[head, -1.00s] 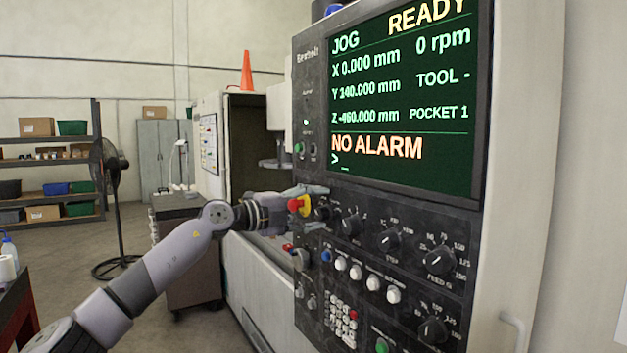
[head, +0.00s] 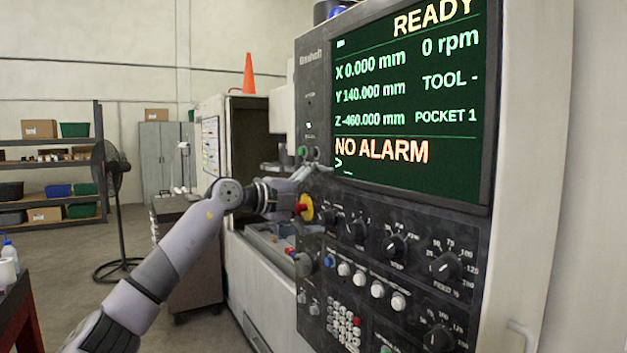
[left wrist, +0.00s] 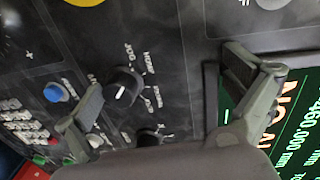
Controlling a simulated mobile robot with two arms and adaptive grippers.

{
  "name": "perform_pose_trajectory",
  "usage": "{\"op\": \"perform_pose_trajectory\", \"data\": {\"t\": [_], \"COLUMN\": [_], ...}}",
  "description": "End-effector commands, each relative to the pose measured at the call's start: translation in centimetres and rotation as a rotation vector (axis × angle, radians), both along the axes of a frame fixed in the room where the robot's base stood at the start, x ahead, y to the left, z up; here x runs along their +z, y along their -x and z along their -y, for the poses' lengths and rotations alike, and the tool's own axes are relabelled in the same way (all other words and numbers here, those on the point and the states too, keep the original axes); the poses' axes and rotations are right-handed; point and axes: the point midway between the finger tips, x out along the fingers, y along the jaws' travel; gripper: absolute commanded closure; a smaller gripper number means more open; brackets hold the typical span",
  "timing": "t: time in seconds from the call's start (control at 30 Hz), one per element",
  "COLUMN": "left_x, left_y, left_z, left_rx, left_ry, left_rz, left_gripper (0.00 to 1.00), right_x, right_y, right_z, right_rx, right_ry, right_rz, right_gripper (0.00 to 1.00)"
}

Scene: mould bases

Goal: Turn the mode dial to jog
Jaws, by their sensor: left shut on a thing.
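The mode dial (left wrist: 125,85), a black knob with a white pointer mark, is on the dark control panel; one of the labels around it reads JOG in the left wrist view. In the head view a dark knob (head: 328,216) sits beside the red and yellow emergency button (head: 304,208). My left gripper (left wrist: 167,78) is in front of the panel. Its fingers stand apart, one close beside the dial, the other over the screen's bezel. I cannot make out anything held between them. In the head view the gripper (head: 312,172) is left of the screen, above the button. My right gripper is not in view.
The screen (head: 410,110) reads READY and NO ALARM; its mode line is a short illegible mark. Other dials (head: 396,247), white buttons (head: 377,289) and a keypad (head: 343,325) crowd the panel. A fan (head: 112,185) and shelves (head: 45,170) stand far left.

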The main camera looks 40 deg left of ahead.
Motion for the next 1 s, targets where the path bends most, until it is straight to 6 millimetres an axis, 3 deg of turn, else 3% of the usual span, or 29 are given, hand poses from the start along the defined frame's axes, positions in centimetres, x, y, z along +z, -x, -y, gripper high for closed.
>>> {"op": "perform_pose_trajectory", "data": {"t": [0.03,0.23,0.53,1.0], "left_x": [1.3,1.0,1.0,0.4], "left_y": [0.3,1.4,3.5,6.5], "left_z": [-0.3,-0.4,-1.0,-1.9], "left_rx": [0.007,0.003,0.002,0.002], "left_ry": [0.004,0.003,0.003,0.0], "left_rz": [0.024,0.025,0.026,0.016], "left_gripper": [0.23,0.3,0.51,0.52], "right_x": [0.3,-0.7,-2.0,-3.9], "right_y": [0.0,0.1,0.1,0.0], "right_z": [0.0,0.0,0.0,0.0], "right_rx": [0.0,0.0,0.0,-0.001], "right_ry": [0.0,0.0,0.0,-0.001], "right_rz": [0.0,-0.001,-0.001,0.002], "right_gripper": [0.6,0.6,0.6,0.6]}}
